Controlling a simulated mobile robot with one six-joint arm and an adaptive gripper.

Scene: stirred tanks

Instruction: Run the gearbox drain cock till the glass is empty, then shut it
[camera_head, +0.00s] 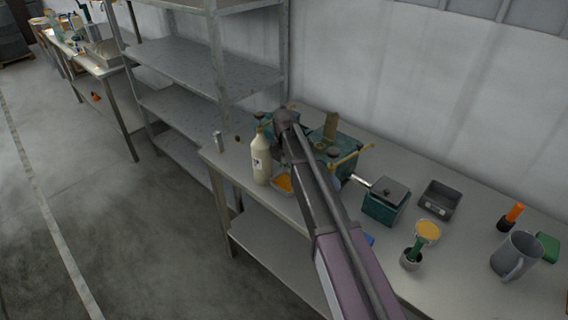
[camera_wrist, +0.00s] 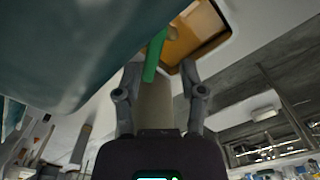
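The teal gearbox (camera_head: 345,148) stands on the bench, partly hidden behind my arm in the head view. Its teal housing (camera_wrist: 80,45) fills the upper left of the wrist view. A green lever (camera_wrist: 155,55), which looks like the drain cock's handle, lies beside the housing, between and just beyond my fingertips. My gripper (camera_wrist: 160,70) is open, with a gap between its fingers. I cannot tell if a finger touches the lever. A pale tray (camera_head: 283,186) with amber oil sits by the gearbox; it also shows in the wrist view (camera_wrist: 229,47). I cannot make out the glass.
A cream bottle (camera_head: 261,163) stands left of the tray. Grey shelving (camera_head: 190,65) stands behind left.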

